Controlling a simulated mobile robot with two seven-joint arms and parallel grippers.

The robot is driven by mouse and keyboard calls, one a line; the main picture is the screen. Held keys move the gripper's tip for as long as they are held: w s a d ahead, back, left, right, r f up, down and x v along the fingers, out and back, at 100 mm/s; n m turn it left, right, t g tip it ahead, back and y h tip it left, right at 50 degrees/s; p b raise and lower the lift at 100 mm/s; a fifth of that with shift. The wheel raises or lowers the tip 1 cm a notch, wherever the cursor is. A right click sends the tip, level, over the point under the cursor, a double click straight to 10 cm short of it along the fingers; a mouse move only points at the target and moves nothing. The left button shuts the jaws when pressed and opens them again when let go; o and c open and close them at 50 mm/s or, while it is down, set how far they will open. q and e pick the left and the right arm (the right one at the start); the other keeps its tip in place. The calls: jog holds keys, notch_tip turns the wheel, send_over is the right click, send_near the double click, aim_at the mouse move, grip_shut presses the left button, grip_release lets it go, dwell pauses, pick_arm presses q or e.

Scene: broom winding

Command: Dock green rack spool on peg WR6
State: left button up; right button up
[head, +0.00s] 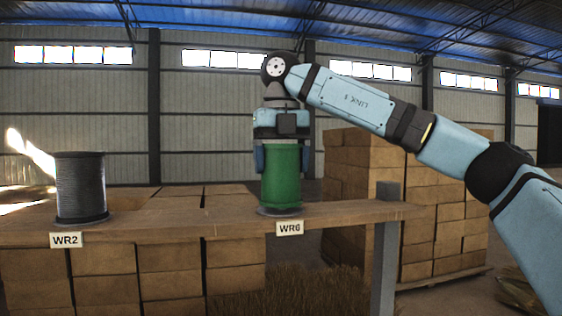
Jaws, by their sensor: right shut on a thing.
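The green spool (281,178) stands upright on the wooden rack shelf (345,211), directly above the label WR6 (290,228). Its dark base flange is at the shelf surface; I cannot tell whether it sits fully down. The peg itself is hidden. My right gripper (282,157) comes down from above, with its fingers on either side of the spool's upper part, shut on it. My left gripper is not in view.
A dark grey spool (80,188) stands on the shelf at the left, above the label WR2 (66,240). The shelf between the two spools is clear. A grey post (385,250) supports the shelf's right end. Stacked brown boxes (360,165) stand behind.

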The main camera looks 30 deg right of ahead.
jog(key=shift+f+b, duration=0.45)
jog(key=shift+f, duration=0.1)
dwell(0.4)
jog(key=o, duration=0.8)
jog(key=shift+r+p, duration=0.5)
jog(key=shift+r, duration=5.05)
jog(key=shift+f, duration=0.1)
